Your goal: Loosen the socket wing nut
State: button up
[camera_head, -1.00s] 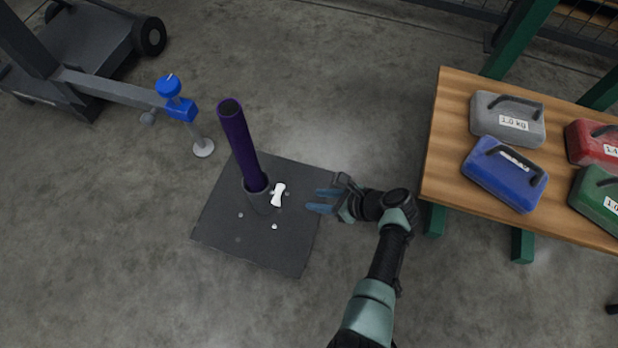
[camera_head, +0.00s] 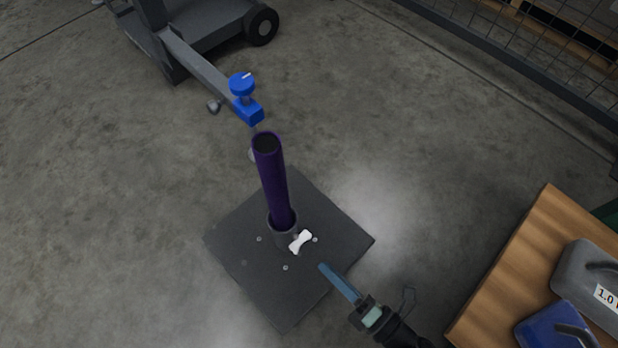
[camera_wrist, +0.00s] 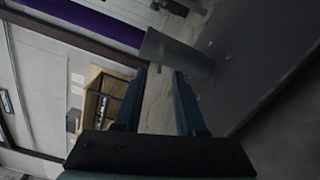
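The white wing nut (camera_head: 300,241) sits on the side of the short grey socket (camera_head: 281,232) at the foot of the purple pole (camera_head: 271,185). The pole stands upright in the socket on a dark square base plate (camera_head: 290,300). My gripper (camera_head: 323,267) is low over the plate, to the lower right of the wing nut and apart from it. In the wrist view my gripper (camera_wrist: 159,72) is open and empty, with the socket (camera_wrist: 180,54) just beyond its fingertips. The purple pole (camera_wrist: 90,20) and plate (camera_wrist: 265,50) also show there. I cannot make out the wing nut there.
A grey cart arm (camera_head: 200,65) with a blue knob and clamp (camera_head: 246,100) reaches close to the pole's top. A wooden table (camera_head: 510,275) with grey and blue weights (camera_head: 555,328) stands at the lower right. Concrete floor around the plate is clear.

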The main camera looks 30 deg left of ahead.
aim_at(299, 240)
jog(key=b+x, duration=0.1)
jog(key=x, duration=0.6)
jog(key=shift+w+a, duration=0.15)
jog(key=shift+a, duration=0.05)
grip_shut()
